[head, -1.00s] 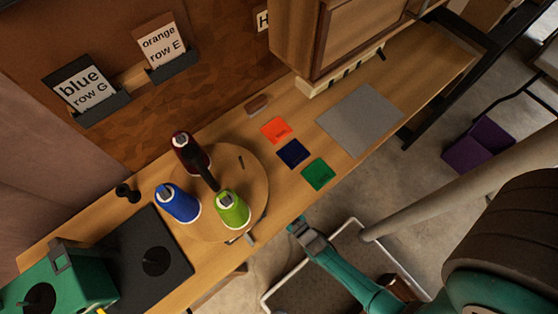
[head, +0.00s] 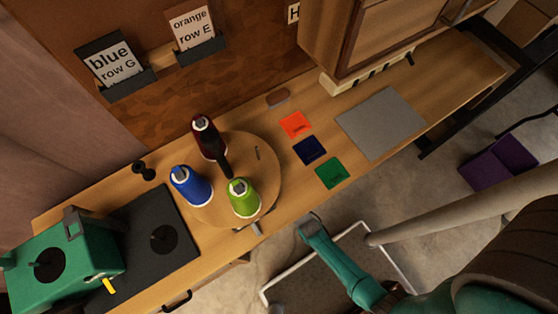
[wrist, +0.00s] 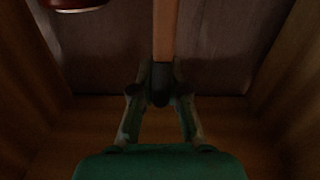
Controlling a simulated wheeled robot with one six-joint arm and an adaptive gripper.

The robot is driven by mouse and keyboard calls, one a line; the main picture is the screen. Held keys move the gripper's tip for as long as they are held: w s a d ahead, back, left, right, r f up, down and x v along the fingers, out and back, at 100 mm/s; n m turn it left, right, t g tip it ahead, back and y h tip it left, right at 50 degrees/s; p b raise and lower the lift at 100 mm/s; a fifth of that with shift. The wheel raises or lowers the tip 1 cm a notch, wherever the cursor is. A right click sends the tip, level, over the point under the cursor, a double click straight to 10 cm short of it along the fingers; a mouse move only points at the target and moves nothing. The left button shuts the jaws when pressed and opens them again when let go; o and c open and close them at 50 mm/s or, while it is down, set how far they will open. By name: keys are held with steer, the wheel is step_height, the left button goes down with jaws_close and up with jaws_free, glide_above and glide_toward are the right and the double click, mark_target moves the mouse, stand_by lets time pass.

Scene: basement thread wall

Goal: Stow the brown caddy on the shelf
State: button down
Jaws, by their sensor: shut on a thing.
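In the wrist view my gripper (wrist: 160,92) is shut on the dark end of a narrow wooden bar (wrist: 165,28), which looks like the handle of the brown caddy. Dark brown panels lie on both sides of the bar, and lighter wooden walls slant at the left and right edges. The picture is dark, so I cannot tell which walls belong to the caddy and which to a shelf. A dark red rounded thing (wrist: 75,4) shows at the top left. In the head view I cannot make out the caddy, the gripper's fingers or a clear shelf.
In the head view a wooden bench holds a round board (head: 262,180) with red, blue and green thread cones, coloured squares, a grey mat (head: 380,123) and a green machine (head: 60,250). A wooden cabinet (head: 375,35) hangs above. A purple bin (head: 497,163) stands on the floor.

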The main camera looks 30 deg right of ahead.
steer(key=shift+w, duration=1.7)
steer(key=shift+s+f, duration=0.1)
steer(key=shift+f, duration=0.35)
steer(key=c, duration=1.1)
jaws_free()
steer(key=shift+s+f, duration=0.1)
steer(key=s, duration=1.2)
